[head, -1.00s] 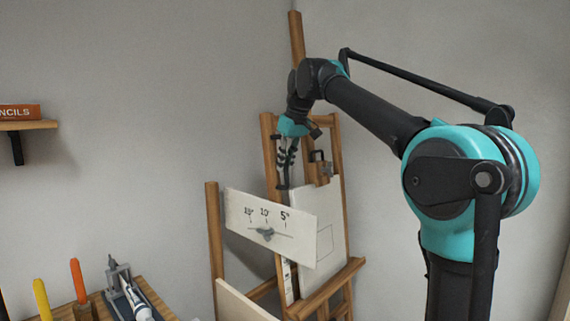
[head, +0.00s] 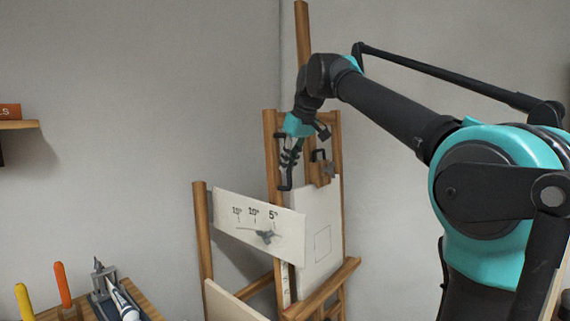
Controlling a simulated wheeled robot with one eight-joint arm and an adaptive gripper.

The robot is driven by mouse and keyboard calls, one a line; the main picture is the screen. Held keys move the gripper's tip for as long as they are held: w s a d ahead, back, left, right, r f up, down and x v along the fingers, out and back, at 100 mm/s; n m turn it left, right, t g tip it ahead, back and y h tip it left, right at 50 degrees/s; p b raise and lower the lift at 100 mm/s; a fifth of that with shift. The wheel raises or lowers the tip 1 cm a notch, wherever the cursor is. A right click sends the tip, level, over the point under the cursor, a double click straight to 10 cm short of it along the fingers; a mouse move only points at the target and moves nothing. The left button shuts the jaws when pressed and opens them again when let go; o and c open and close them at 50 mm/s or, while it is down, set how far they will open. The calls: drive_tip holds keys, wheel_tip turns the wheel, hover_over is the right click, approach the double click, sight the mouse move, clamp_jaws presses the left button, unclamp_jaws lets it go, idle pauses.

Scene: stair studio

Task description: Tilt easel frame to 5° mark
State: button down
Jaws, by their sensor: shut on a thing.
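The wooden easel frame (head: 270,130) stands in the corner with a white canvas board (head: 325,215) on it. A white scale plate (head: 235,228) in front of it carries the marks 15°, 10° and 5°. The grey pointer (head: 264,236) sits below the marks, between 10° and 5°. My gripper (head: 286,170) is at the frame's left upright, shut on what looks like a dark handle there. The fingers overlap the handle, so the exact contact is hard to see.
A wooden block with a black handle (head: 320,170) clamps the canvas top. A small table (head: 142,290) at lower left holds a clamp-like tool, a white tube and orange and yellow handled tools. A shelf (head: 18,125) is on the left wall. The wall between is clear.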

drive_tip(key=c, duration=1.5)
unclamp_jaws()
drive_tip(key=shift+c, duration=0.2)
drive_tip(key=v, duration=1.2)
drive_tip(key=w+d+f+m+h, duration=0.15)
drive_tip(key=d+f, duration=0.25)
drive_tip(key=f, duration=1)
drive_tip(key=d+f+m, duration=0.3)
drive_tip(key=d+f, duration=0.2)
drive_tip(key=f, duration=1)
drive_tip(key=s+d+f+m, duration=0.1)
drive_tip(key=s+d+f, duration=0.2)
drive_tip(key=s+f, duration=0.4)
drive_tip(key=s+d+f+m+h, duration=0.1)
drive_tip(key=s+d+f, duration=0.1)
drive_tip(key=s+f, duration=0.5)
drive_tip(key=s+d+f+m, duration=0.1)
drive_tip(key=s+d+f, duration=0.2)
drive_tip(key=s+f, duration=0.4)
wheel_tip(320, 180, down, 8)
drive_tip(key=shift+d+f+m+h, duration=0.1)
drive_tip(key=shift+d+m+h, duration=0.25)
drive_tip(key=shift+d, duration=0.05)
